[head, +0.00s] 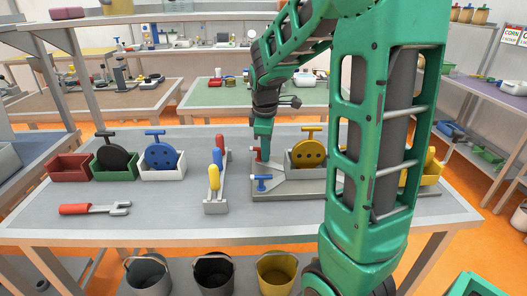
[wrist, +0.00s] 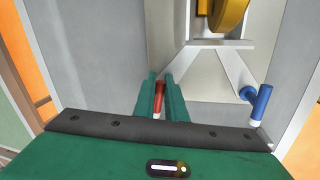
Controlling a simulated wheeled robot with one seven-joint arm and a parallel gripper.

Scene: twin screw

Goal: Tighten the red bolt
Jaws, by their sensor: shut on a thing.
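The red bolt (wrist: 159,100) shows between the two green fingers of my gripper (wrist: 160,90) in the wrist view. My gripper is shut on it, and the fingers hide part of it. In the head view the red bolt (head: 257,153) stands at the back left of the grey fixture plate (head: 295,187), with my gripper (head: 263,148) pointing down at it. The blue bolt (head: 261,182) stands at the front left of the plate, and it also shows right of my gripper in the wrist view (wrist: 260,103). The yellow disc (head: 309,154) stands upright on the fixture.
A rack with red, blue and yellow handles (head: 216,172) stands left of the fixture. Red, green and white bins (head: 163,174) sit at the left, two holding discs. A red-handled fork tool (head: 95,209) lies in front of them. The table's front middle is clear.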

